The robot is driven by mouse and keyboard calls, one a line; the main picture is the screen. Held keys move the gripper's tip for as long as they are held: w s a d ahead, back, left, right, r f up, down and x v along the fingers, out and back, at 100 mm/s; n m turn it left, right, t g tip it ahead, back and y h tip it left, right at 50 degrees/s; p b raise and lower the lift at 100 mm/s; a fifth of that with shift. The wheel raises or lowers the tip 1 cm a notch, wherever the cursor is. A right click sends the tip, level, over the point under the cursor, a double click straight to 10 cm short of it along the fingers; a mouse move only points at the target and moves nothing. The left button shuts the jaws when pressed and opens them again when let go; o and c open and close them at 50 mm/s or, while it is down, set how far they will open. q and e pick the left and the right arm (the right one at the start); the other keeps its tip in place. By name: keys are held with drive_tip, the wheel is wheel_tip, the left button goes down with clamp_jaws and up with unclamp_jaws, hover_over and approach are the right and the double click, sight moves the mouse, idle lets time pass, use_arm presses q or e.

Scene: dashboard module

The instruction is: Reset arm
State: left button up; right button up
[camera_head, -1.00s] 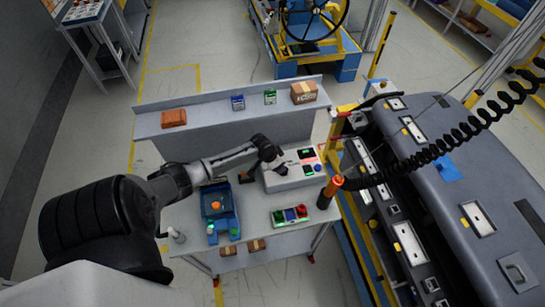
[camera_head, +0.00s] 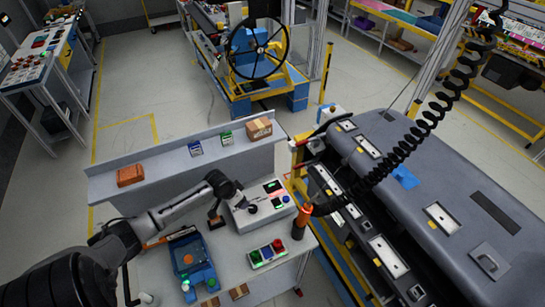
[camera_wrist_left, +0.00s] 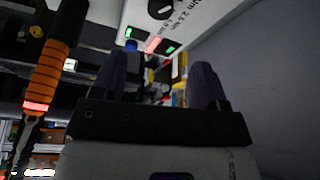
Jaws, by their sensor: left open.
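My left arm comes in from the left in the head view. Its gripper (camera_head: 246,202) is at the left side of the white control box (camera_head: 261,213) on the workbench. Whether it touches the box cannot be told. In the left wrist view the two dark fingers of my left gripper (camera_wrist_left: 162,85) stand apart with nothing held between them. The control box (camera_wrist_left: 195,22) shows beyond the fingertips, with its knob and lit green and red displays. My right gripper is in neither view.
An orange-handled tool (camera_head: 302,222) hangs from a coiled cable at the bench's right edge. A button box (camera_head: 267,255) and a blue tray (camera_head: 187,262) are on the bench (camera_head: 230,262). A shelf (camera_head: 185,165) runs behind. The grey dashboard module (camera_head: 440,180) stands at right.

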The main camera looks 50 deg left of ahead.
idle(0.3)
use_arm(q)
drive_tip(key=s+d+r+m+y, duration=0.1)
drive_tip(key=s+d+r+m, duration=0.15)
drive_tip(key=d+r, duration=0.5)
drive_tip(key=s+d+r+m+y, duration=0.1)
drive_tip(key=s+d+r+y, duration=0.2)
drive_tip(key=d, duration=0.8)
drive_tip(key=s+d+g+h+p, duration=0.1)
drive_tip(key=s+d+h, duration=0.3)
drive_tip(key=s+d, duration=0.9)
drive_tip(key=shift+s+f+n+p, duration=0.15)
drive_tip(key=shift+s+n+p, duration=0.05)
drive_tip(key=shift+n+p, duration=0.25)
